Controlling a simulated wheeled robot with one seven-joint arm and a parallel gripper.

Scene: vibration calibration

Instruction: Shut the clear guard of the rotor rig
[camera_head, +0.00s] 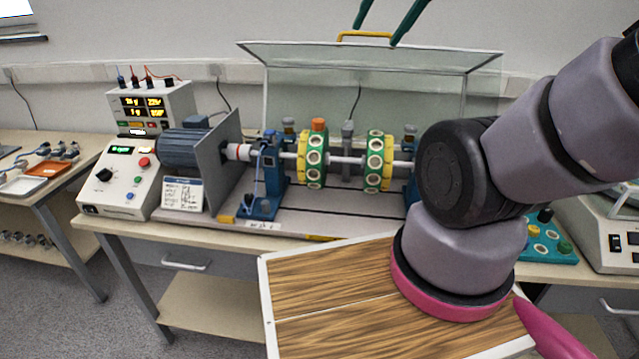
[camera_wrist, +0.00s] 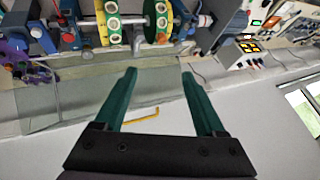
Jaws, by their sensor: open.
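The clear guard (camera_head: 440,85) of the rotor rig stands raised, upright behind the rotor, with a yellow handle (camera_head: 366,36) along its top edge. In the wrist view the guard's clear panel (camera_wrist: 90,98) lies beyond my fingers and the yellow handle (camera_wrist: 141,116) shows between them.
A control box (camera_head: 125,176) and a display unit (camera_head: 155,108) sit farther left. At the right are a teal tray (camera_head: 546,244) and a balance (camera_head: 612,240). My arm hides the rig's right end.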

